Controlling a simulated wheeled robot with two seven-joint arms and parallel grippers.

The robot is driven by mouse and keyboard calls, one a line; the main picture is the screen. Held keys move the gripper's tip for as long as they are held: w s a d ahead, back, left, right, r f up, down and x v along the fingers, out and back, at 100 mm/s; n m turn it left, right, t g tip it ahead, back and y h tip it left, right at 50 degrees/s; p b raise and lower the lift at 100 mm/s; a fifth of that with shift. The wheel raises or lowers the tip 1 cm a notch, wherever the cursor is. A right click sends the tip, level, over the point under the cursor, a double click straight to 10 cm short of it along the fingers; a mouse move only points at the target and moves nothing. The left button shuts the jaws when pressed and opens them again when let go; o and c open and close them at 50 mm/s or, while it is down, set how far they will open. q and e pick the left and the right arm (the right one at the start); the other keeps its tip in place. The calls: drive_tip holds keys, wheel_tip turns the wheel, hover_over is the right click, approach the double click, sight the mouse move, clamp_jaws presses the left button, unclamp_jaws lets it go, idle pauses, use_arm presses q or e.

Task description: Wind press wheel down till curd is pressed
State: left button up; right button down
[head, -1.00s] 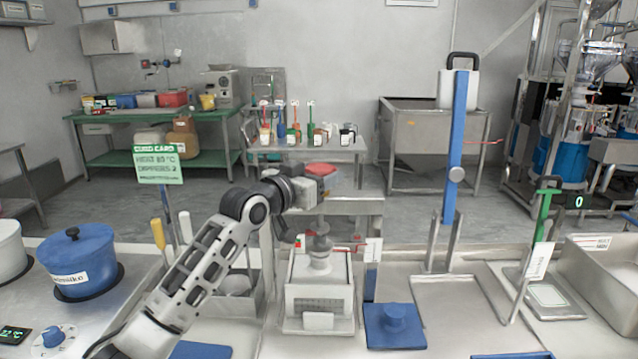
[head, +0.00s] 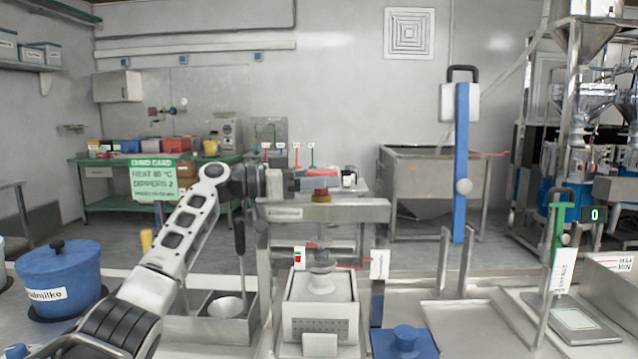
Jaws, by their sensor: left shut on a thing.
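The press (head: 375,212) stands in the middle of the head view, a metal frame with a top beam and a vertical screw (head: 322,236). Its red wheel (head: 321,180) sits above the beam. My left gripper (head: 308,181) reaches in from the left and is shut on the wheel's near left side; its fingertips partly hide the wheel. Below, the presser's grey foot (head: 320,282) rests at the white mould (head: 320,318). The curd inside is hidden. A thin red pointer (head: 348,264) stands beside a white scale plate (head: 380,264). My right gripper is out of view.
A blue lid with a knob (head: 404,342) lies right of the mould. A tall blue lever (head: 461,150) and a green-handled stand (head: 560,225) rise on the right.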

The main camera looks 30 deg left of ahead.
use_arm(q)
drive_tip(key=shift+f+m+g+h, duration=0.1)
drive_tip(key=shift+m+g+h, duration=0.2)
drive_tip(key=shift+g, duration=0.1)
drive_tip(key=o, duration=1)
drive_tip(key=b+v, duration=0.2)
drive_tip(key=v, duration=1.4)
